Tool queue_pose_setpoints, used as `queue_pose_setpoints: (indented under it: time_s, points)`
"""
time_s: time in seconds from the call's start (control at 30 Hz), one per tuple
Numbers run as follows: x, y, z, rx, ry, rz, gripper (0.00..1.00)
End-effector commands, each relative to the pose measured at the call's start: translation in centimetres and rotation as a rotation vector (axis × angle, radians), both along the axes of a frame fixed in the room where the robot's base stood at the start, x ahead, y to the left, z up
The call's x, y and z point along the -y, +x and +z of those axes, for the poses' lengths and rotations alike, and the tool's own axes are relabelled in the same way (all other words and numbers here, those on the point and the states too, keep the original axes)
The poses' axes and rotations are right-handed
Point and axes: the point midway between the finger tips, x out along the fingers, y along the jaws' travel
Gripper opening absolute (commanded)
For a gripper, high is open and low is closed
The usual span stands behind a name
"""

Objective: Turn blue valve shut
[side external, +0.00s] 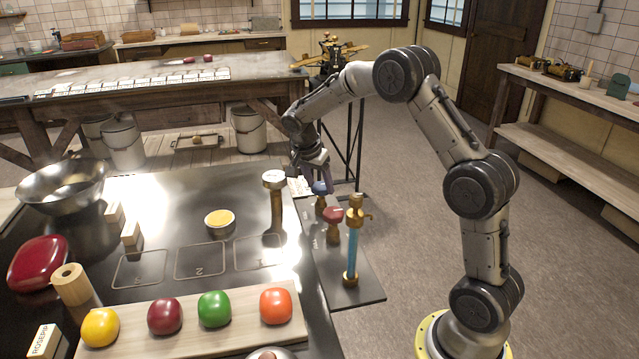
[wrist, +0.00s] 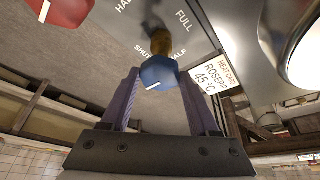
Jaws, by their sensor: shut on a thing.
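The blue valve (side external: 320,188) stands on the dark panel (side external: 350,291) at the right edge of the table. My gripper (side external: 316,172) reaches down over it from above. In the wrist view the blue valve knob (wrist: 160,74) sits between the two purple fingers of my gripper (wrist: 158,88), which is shut on it. A white pointer mark shows on the knob's face. The panel around it reads "SHUT", "HALF" and "FULL"; which label the mark lines up with is hard to tell.
A red valve (side external: 333,215) stands close in front of the blue one, next to a brass stand with a blue tube (side external: 353,250). A brass post with a round gauge (side external: 274,190) stands to the left. A card reading "ROSEPIP 45°C" (wrist: 214,75) lies beside the panel.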

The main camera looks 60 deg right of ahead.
Motion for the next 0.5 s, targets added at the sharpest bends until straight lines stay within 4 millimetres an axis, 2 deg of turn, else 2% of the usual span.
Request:
queue_pose_setpoints:
  time_s: [0.33, 0.37, 0.5]
  points:
    - [-0.06, 0.06, 0.09, 0.005, 0.001, -0.006, 0.06]
    - [-0.06, 0.06, 0.08, 0.005, 0.001, -0.006, 0.65]
    - [-0.04, 0.05, 0.06, 0.003, 0.001, -0.004, 0.90]
